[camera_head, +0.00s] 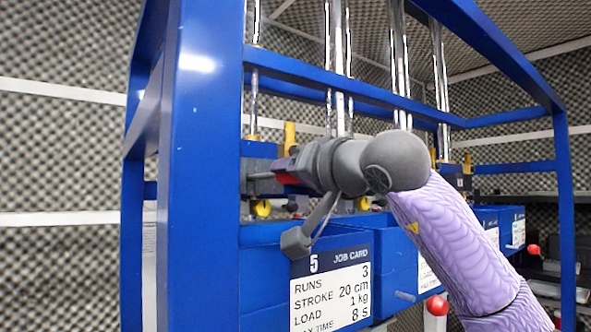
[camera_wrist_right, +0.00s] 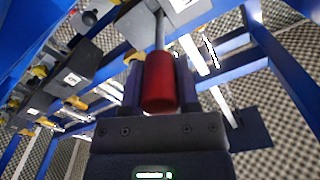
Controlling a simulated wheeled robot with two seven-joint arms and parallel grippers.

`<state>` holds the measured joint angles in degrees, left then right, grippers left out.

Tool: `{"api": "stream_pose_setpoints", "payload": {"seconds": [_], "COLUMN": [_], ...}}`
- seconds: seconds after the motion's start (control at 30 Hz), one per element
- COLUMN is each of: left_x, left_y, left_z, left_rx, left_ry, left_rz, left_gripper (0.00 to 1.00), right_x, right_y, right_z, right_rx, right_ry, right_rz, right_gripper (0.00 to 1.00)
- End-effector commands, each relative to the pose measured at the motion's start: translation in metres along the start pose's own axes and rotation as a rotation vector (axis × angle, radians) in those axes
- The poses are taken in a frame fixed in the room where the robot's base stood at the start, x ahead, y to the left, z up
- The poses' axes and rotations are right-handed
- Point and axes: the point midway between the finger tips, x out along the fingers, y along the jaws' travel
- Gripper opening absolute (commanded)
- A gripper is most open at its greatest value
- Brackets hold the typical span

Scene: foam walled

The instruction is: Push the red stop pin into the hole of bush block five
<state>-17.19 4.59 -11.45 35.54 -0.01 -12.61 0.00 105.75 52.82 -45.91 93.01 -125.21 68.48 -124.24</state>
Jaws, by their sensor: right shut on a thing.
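The red stop pin has a red grip that shows in the right wrist view (camera_wrist_right: 159,82) between the fingers of my right gripper (camera_head: 290,170). Its grey steel shank (camera_head: 262,176) points left in the head view, toward the dark block (camera_head: 248,184) behind the blue post, above the card marked 5. In the wrist view the shank runs up toward a grey block (camera_wrist_right: 137,24). I cannot tell whether the tip is inside the hole; the hole is hidden. My right gripper is shut on the red grip. My left gripper is not in view.
A blue frame post (camera_head: 198,170) stands close left of the gripper. A blue bin with job card 5 (camera_head: 332,295) sits just below. Chrome rods (camera_head: 338,70) and yellow parts are behind. More blue bins and red knobs (camera_head: 437,305) lie to the right.

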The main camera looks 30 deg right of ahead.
Motion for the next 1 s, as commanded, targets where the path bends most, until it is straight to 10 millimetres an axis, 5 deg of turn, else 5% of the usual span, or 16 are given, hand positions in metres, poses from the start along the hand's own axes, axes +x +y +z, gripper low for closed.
{"api": "stream_pose_setpoints", "payload": {"seconds": [1.0], "left_x": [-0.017], "left_y": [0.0], "left_z": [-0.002], "left_rx": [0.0], "left_ry": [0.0], "left_rz": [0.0], "left_gripper": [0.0], "right_x": [0.026], "right_y": [0.0], "right_z": [-0.001], "right_rx": [0.001], "right_ry": [0.0], "right_rz": [0.001], "right_gripper": [0.0]}}
